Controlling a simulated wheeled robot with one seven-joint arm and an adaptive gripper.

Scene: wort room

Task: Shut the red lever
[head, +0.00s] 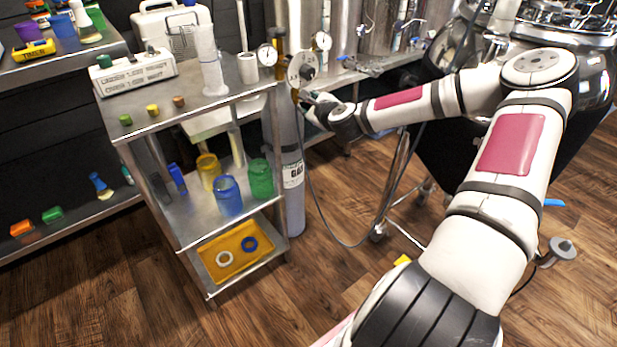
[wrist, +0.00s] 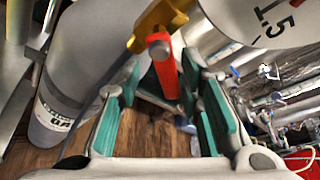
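The red lever (wrist: 166,76) shows in the wrist view as a short red bar with a grey bolt head at its upper end. It joins a yellow valve body (wrist: 158,22) beside the grey gas cylinder (wrist: 84,60). My gripper (wrist: 160,104) is open, with teal pads on both sides. The lever's lower end appears between the fingers, with visible gaps on both sides. In the head view my gripper (head: 308,108) is at the upper part of the gas cylinder (head: 292,195), just below the gauges. It hides the lever there.
A round white gauge (wrist: 255,14) is close at upper right in the wrist view; gauges (head: 301,70) also crowd the cylinder top in the head view. A metal cart (head: 190,110) with bottles stands left of the cylinder. A hose (head: 335,238) hangs down by the cylinder.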

